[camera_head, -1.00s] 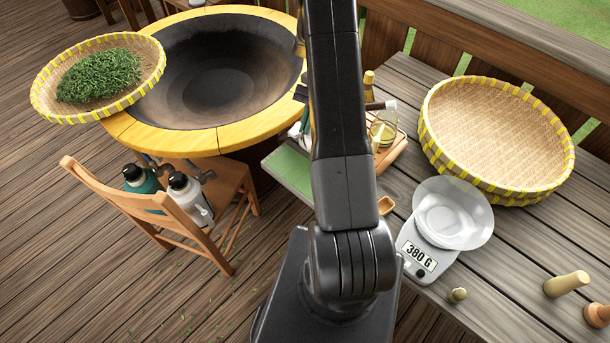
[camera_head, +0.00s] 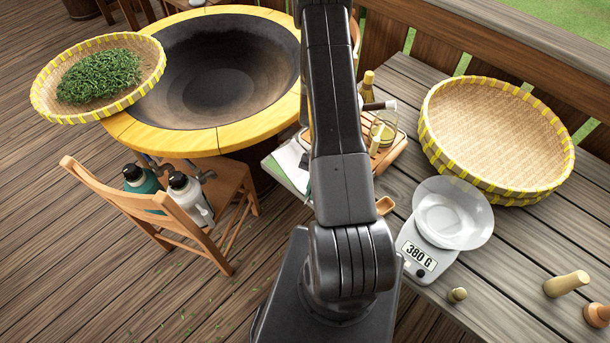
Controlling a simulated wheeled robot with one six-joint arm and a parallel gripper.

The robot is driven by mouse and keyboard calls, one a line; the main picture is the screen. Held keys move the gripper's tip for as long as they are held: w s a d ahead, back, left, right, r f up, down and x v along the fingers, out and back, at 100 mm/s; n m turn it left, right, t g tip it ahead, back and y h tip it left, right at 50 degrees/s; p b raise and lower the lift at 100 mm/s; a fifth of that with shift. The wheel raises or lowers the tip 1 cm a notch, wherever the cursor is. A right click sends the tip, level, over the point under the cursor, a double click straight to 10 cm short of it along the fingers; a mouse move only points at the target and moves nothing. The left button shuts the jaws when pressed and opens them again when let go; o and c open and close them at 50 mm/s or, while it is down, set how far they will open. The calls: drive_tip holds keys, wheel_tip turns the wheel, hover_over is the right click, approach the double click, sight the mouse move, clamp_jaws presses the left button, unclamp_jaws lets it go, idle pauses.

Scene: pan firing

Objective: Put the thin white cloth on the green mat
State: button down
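The thin white cloth (camera_head: 289,158) lies on the green mat (camera_head: 269,165) at the left end of the grey plank table, left of my arm. It covers most of the part of the mat that shows, with a thin strip of green left at the edge. My arm hides the right side of both, so I cannot tell whether the cloth lies wholly within the mat. My gripper is hidden behind my arm or beyond the top edge of the picture.
A wooden tray (camera_head: 392,152) with a glass and a bottle stands right of my arm. Stacked bamboo baskets (camera_head: 497,135) and a scale (camera_head: 418,259) reading 380 G are farther right. The large pan (camera_head: 222,75) is at the left, above a chair (camera_head: 130,205) holding flasks.

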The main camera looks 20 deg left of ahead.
drive_tip(key=shift+s+d+f, duration=0.35)
drive_tip(key=shift+s+f, duration=0.45)
drive_tip(key=shift+s, duration=0.05)
drive_tip(key=c, duration=1.2)
unclamp_jaws()
drive_tip(key=shift+r, duration=0.1)
drive_tip(key=s+d+r, duration=0.1)
drive_tip(key=s+r, duration=0.2)
drive_tip(key=r, duration=0.6)
drive_tip(key=shift+s+d+r, duration=0.35)
drive_tip(key=shift+s+r, duration=0.05)
